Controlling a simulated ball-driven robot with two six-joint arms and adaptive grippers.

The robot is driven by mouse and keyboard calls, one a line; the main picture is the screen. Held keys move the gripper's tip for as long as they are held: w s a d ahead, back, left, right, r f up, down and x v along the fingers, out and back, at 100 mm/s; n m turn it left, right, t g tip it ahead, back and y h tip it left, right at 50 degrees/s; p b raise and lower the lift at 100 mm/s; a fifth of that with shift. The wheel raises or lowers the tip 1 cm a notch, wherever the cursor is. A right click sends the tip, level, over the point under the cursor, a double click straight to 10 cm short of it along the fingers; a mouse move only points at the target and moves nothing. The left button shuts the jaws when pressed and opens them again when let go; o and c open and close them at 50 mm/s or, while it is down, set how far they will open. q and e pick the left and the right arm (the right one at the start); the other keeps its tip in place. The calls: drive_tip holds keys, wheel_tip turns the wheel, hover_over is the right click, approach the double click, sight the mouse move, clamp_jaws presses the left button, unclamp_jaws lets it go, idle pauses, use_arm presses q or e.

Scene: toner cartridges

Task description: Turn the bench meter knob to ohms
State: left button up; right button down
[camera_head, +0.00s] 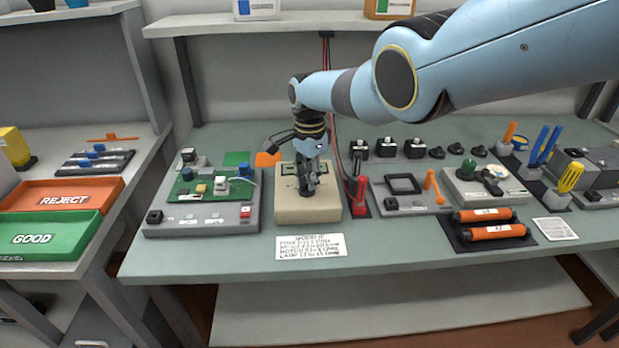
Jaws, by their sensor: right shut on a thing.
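The bench meter (309,211) is a beige box standing near the middle of the green bench. A green display strip shows on its upper face. My right gripper (307,190) reaches down onto the front of the meter from above and is shut on the knob. The gripper's fingers hide the knob and its markings, so I cannot tell which setting it points to. My left gripper is not in view.
A circuit board fixture (203,222) stands left of the meter. A red probe stand (360,209) is close on its right. A printed card (310,246) lies in front. Orange rollers (485,215) lie further right. REJECT (100,183) and GOOD (85,223) trays are at left.

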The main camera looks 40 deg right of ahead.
drive_tip(key=c, duration=1.4)
unclamp_jaws()
drive_tip(key=shift+r, duration=0.1)
wheel_tip(320, 180, up, 12)
drive_tip(key=shift+f, duration=0.2)
